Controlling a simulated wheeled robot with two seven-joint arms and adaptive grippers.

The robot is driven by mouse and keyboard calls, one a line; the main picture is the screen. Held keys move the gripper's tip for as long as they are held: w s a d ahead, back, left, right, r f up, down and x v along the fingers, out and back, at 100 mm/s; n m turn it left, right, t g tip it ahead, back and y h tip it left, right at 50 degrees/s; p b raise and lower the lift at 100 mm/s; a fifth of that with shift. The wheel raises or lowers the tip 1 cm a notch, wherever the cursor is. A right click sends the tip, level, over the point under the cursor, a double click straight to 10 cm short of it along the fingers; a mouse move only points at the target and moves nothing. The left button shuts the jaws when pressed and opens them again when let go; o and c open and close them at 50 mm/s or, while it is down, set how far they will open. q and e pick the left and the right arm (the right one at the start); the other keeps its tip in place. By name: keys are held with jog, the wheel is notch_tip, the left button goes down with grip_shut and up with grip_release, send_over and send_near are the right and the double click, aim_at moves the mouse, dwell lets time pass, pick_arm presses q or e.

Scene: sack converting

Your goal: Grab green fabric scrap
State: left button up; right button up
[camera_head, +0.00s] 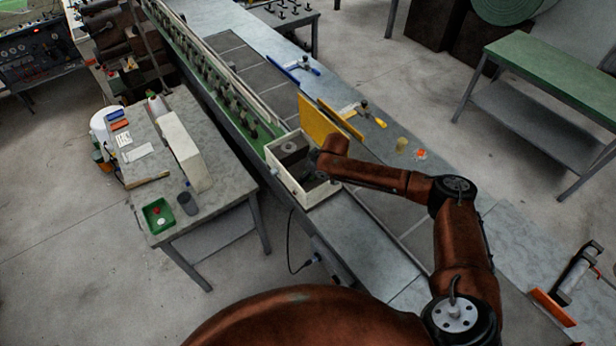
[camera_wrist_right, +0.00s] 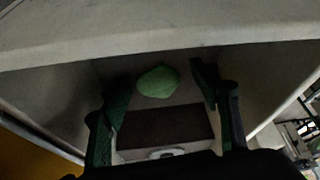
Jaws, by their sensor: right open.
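The green fabric scrap (camera_wrist_right: 158,80) lies inside the pale open box, near its far wall in the right wrist view. In the head view the box (camera_head: 276,174) stands on the conveyor line, and I cannot make out the scrap there. My right gripper (camera_wrist_right: 159,78) is open, its two dark green fingers on either side of the scrap in the picture. I cannot tell if they touch it. In the head view my right gripper (camera_head: 312,172) reaches into the box. My left gripper is not in view.
A dark brown block (camera_wrist_right: 165,128) lies in the box between the fingers' bases. Yellow panels (camera_head: 318,122) stand just behind the box. A side table (camera_head: 222,182) with a green tray (camera_head: 158,214) stands to the left. The box walls surround the gripper closely.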

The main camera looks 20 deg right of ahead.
jog(key=shift+w+f, duration=0.1)
jog(key=shift+f, duration=0.05)
jog(key=shift+c, duration=0.5)
jog(key=c, duration=0.8)
jog(key=shift+c, duration=0.2)
